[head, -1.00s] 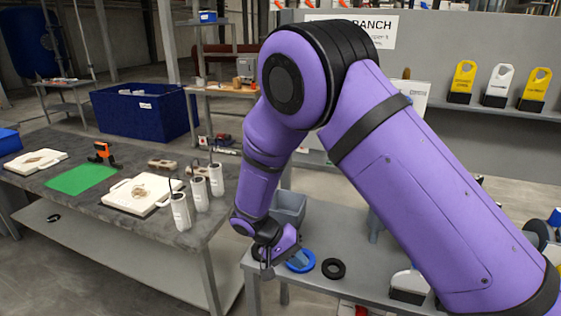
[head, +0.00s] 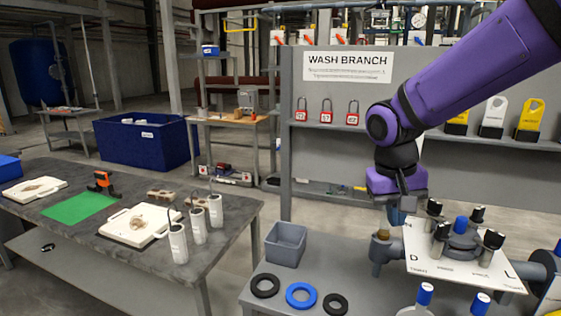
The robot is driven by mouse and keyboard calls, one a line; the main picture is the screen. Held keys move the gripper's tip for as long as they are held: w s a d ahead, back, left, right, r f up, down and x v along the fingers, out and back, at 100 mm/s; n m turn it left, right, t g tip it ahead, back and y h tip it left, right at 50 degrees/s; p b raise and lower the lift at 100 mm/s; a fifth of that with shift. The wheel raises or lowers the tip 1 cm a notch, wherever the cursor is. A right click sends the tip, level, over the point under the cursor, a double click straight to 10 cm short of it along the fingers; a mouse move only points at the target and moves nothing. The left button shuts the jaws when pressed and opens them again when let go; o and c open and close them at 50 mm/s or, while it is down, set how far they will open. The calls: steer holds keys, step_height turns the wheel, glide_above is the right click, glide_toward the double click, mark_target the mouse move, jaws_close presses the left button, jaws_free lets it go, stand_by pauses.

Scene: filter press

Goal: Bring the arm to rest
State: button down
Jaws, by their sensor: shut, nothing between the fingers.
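My gripper (head: 404,203) is at the right of the head view, at the end of my purple arm, which reaches in from the upper right. It points down with its fingers shut and empty. It hangs near a pipe fitting (head: 383,252) and the left edge of a white lettered plate (head: 470,262) with several black-topped knobs and a blue one. I cannot tell how far the fingers are from these parts. The fingertips are small and partly hard to make out.
A grey bin (head: 286,244), two black rings and a blue ring (head: 301,295) are on the grey bench (head: 262,268). A panel with red padlocks (head: 327,112) stands behind. The left table (head: 100,238) holds white plates, a green mat (head: 79,208) and white cylinders (head: 178,243).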

steer(key=s+d+r+t+y, duration=0.1)
steer(key=s+d+r, duration=0.3)
steer(key=s, duration=0.4)
steer(key=s+d+r+t+y, duration=0.1)
steer(key=s+d+r+t, duration=0.3)
steer(key=s, duration=0.5)
steer(key=shift+d+r+n, duration=0.15)
steer(key=shift+d+n, duration=0.15)
steer(key=shift+d, duration=0.1)
steer(key=shift+d, duration=0.1)
